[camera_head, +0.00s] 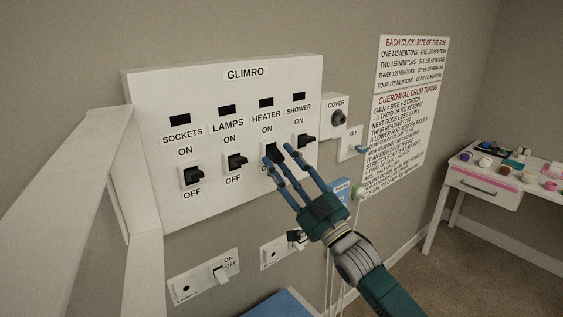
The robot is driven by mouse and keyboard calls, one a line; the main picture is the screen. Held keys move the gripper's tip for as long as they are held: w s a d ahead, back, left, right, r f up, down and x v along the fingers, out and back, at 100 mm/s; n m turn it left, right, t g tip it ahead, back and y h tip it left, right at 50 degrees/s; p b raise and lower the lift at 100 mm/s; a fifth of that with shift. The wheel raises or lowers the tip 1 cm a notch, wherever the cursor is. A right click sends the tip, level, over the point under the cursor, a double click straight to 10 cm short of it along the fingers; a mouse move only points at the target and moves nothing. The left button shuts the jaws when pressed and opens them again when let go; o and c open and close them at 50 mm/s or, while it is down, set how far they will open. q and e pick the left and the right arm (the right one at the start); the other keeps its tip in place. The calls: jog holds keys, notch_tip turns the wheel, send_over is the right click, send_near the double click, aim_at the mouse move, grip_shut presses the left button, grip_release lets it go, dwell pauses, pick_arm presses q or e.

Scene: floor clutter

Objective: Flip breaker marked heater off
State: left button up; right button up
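The white breaker panel (245,95) marked GLIMRO hangs on the wall, with switches labelled SOCKETS, LAMPS, HEATER and SHOWER. The black heater switch (272,152) is third from the left, between its ON label and a partly covered OFF label. My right gripper (279,153) reaches up to it from the lower right. Its blue fingers are spread, with tips at or just in front of the heater switch; contact cannot be told. The fingers partly hide this switch, so its position is unclear. My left gripper is not in view.
The shower switch (305,141) is close to the right of my fingers, and the lamps switch (236,161) to the left. A COVER lock box (337,104) is beside the panel. A white frame (65,180) fills the left side. A cluttered table (485,187) stands right.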

jog(key=v, duration=1.1)
jog(key=shift+s+f, duration=0.15)
jog(key=shift+s, duration=0.1)
jog(key=shift+d, duration=0.1)
jog(key=w+d+f+m+g+h, duration=0.1)
jog(key=d+f+h, duration=0.2)
jog(key=f, duration=0.9)
jog(key=d+f+m+g+h, duration=0.2)
jog(key=f+h, duration=0.1)
jog(key=f, duration=0.8)
jog(key=w+d+f+m+g+h, duration=0.1)
jog(key=d+f+h, duration=0.2)
jog(key=f, duration=0.9)
jog(key=s+d+f+g+h, duration=0.15)
jog(key=s+f, duration=0.25)
jog(key=f, duration=0.4)
jog(key=s+d+f+g, duration=0.2)
jog(key=s+f, duration=0.2)
jog(key=f, duration=0.4)
jog(key=s+d+f+g+h, duration=0.2)
jog(key=s+f+g, duration=0.4)
jog(key=s+f, duration=1.55)
jog(key=s+f+g, duration=0.2)
jog(key=s+f, duration=0.1)
jog(key=s, duration=1)
jog(key=s+a+f+g, duration=0.1)
jog(key=s+f+g, duration=0.2)
jog(key=s, duration=1)
jog(key=shift+h, duration=0.35)
